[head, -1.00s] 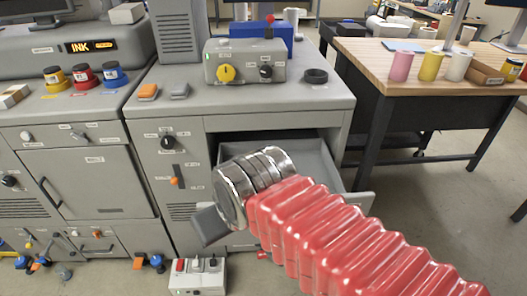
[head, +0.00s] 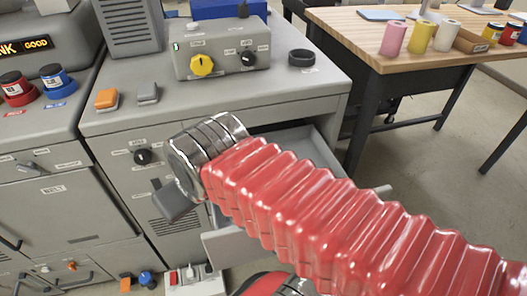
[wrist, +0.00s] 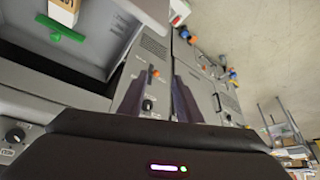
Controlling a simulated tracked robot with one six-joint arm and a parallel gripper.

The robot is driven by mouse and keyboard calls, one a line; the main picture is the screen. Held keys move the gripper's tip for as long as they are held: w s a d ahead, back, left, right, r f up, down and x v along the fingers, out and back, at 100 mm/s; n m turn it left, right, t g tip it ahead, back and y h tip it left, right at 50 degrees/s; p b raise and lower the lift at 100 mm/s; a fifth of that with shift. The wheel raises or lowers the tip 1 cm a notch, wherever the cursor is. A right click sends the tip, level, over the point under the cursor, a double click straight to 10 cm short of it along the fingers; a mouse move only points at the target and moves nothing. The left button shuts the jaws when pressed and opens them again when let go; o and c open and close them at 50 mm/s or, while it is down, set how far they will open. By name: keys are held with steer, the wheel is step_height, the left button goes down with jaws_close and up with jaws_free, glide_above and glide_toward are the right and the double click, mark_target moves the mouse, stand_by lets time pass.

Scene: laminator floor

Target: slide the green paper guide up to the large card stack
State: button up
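The green paper guide (wrist: 62,29) lies in an open grey drawer in the upper left of the wrist view. A card stack (wrist: 65,8) with a tan side stands right beside it, cut off by the top edge; whether they touch is hard to tell. My gripper (wrist: 157,88) has its two dark fingers apart with nothing between them, and in the picture it is below and right of the guide. In the head view the drawer (head: 318,147) shows behind my red arm, which hides the guide and cards. Only a grey part of my gripper (head: 172,201) shows there.
The grey cabinet with an orange switch (head: 106,98) and yellow knob box (head: 202,65) stands around the drawer. A wooden table (head: 400,50) with coloured rolls is at the right. A white switch box (head: 195,281) sits on the floor.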

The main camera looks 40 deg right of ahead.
steer(key=shift+o, duration=0.2)
steer(key=shift+o, duration=1.3)
steer(key=shift+w+d+m, duration=0.2)
steer(key=shift+w+m, duration=0.05)
steer(key=shift+m, duration=0.05)
steer(key=w+d+f+m+g, duration=0.1)
steer(key=w+d+m, duration=0.3)
steer(key=d+m, duration=0.5)
steer(key=w+d+f+m+g, duration=0.1)
steer(key=w+d+f+m, duration=0.1)
steer(key=w+d+m, duration=0.5)
steer(key=s+d+f+m, duration=0.2)
steer(key=d+f+m, duration=0.1)
steer(key=d+m, duration=0.5)
steer(key=s+d+f+m+y, duration=0.1)
steer(key=s+d+f+m, duration=0.1)
steer(key=d+m, duration=0.6)
steer(key=d+f, duration=0.1)
steer(key=d, duration=0.4)
steer(key=shift+d+f+t, duration=0.3)
steer(key=shift+d+t, duration=0.1)
steer(key=shift+s, duration=0.1)
